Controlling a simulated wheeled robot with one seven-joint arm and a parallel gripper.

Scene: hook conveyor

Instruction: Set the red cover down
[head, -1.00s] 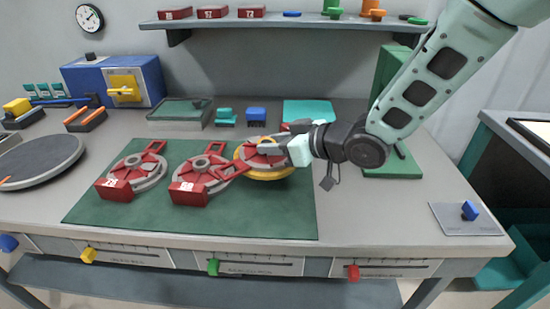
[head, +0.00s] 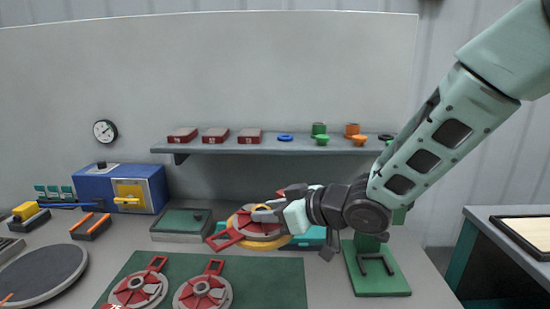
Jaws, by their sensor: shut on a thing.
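My gripper (head: 268,214) is shut on the red cover (head: 243,221), a round piece with red ribs, a red handle at its lower left and a yellow ring along its lower rim. It is held in the air, slightly tilted, past the far edge of the green mat (head: 262,290). My fingers hide its right side, and whether the yellow ring is part of it I cannot tell. Two similar red and grey round pieces lie on the mat, one at the left (head: 138,289) and one nearer the middle (head: 202,293).
A dark green tray (head: 181,224) and a blue box (head: 121,187) stand behind at left. A teal tray (head: 310,238) lies behind my gripper. A green stand (head: 376,270) is to the right. A shelf (head: 270,150) runs above. The mat's right part looks clear.

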